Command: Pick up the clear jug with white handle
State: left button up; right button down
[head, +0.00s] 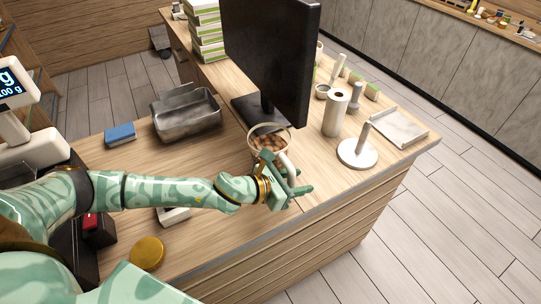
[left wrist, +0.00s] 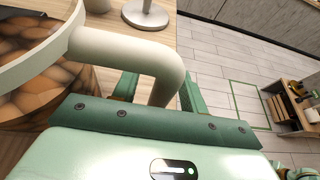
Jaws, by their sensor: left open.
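The clear jug (head: 257,133) with brown contents and a pale rim stands on the wooden counter, just in front of the monitor. Its white handle (head: 291,168) points toward the front right. My left gripper (head: 299,188) is open at the handle and hides part of the jug. In the left wrist view the jug (left wrist: 40,88) fills the upper left, and its handle (left wrist: 125,50) bends down between the two spread green fingers of my gripper (left wrist: 158,88). I cannot tell whether either finger touches it. My right gripper is not in view.
A black monitor (head: 270,60) stands behind the jug. A paper roll (head: 336,113), a round-based holder (head: 357,153) and a white tray (head: 398,126) are to the right. A metal bin (head: 187,115) and blue box (head: 120,135) are left. The counter's front edge is close.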

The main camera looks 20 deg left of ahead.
pick_arm(q)
jog(key=shift+s, duration=0.15)
jog(key=shift+c, duration=0.3)
grip_shut()
jog(key=shift+r, duration=0.1)
jog(key=shift+r, duration=0.15)
